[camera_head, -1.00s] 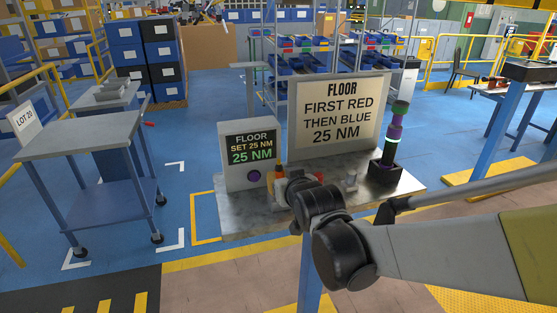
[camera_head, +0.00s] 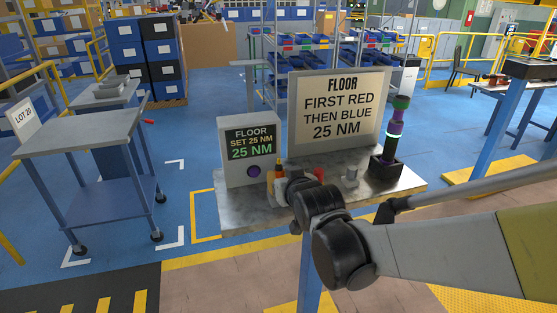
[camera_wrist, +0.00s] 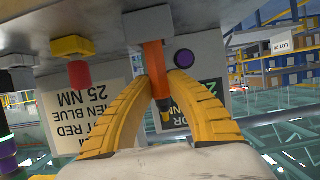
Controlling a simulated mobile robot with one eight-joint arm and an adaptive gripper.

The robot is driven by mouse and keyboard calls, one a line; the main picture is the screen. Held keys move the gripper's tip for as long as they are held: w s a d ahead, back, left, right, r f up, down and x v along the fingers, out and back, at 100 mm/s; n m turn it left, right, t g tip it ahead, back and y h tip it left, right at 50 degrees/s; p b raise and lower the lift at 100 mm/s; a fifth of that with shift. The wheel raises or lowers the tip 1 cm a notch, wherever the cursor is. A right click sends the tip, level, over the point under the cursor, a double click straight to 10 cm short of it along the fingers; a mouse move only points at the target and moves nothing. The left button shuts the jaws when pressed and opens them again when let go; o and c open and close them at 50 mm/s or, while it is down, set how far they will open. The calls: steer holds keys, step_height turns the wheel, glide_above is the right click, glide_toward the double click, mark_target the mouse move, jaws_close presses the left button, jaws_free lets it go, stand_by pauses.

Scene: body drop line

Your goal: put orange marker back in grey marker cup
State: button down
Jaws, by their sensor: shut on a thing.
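The wrist view shows the bench upside down. The orange marker (camera_wrist: 154,58) is between the two yellow fingers of my gripper (camera_wrist: 168,88), which is shut on it. Its dark tip points down in that picture. Its other end meets the mouth of a grey hexagonal cup (camera_wrist: 148,20), and the marker looks in line with it. I cannot tell how deep it sits. In the head view, the marker's orange top (camera_head: 279,170) shows just left of my dark wrist, which hides most of the gripper and the cup.
A yellow cup (camera_wrist: 72,46) with a red marker (camera_wrist: 79,74) stands beside the grey cup. A large sign (camera_head: 340,105), a small display box (camera_head: 250,150) with a purple button and a dark-based signal stack (camera_head: 386,168) stand on the metal bench (camera_head: 240,210).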

steer(key=shift+f+b, duration=0.35)
steer(key=shift+f, duration=0.1)
steer(key=c, duration=1.3)
jaws_free()
steer(key=shift+c, duration=0.2)
steer(key=p+v, duration=0.3)
steer(key=v, duration=0.4)
steer(key=s+d+f+m+g+h, duration=0.1)
steer(key=s+d+g+h, duration=0.1)
steer(key=s+d, duration=0.6)
steer(key=s+d+f+m+g+h, duration=0.1)
steer(key=s+d+m+g, duration=0.1)
steer(key=s+d, duration=0.6)
steer(key=s+g, duration=0.1)
steer(key=s, duration=0.3)
steer(key=shift+s+f+g+h, duration=0.2)
steer(key=shift+f+g+h, duration=0.1)
steer(key=shift+g+h, duration=0.1)
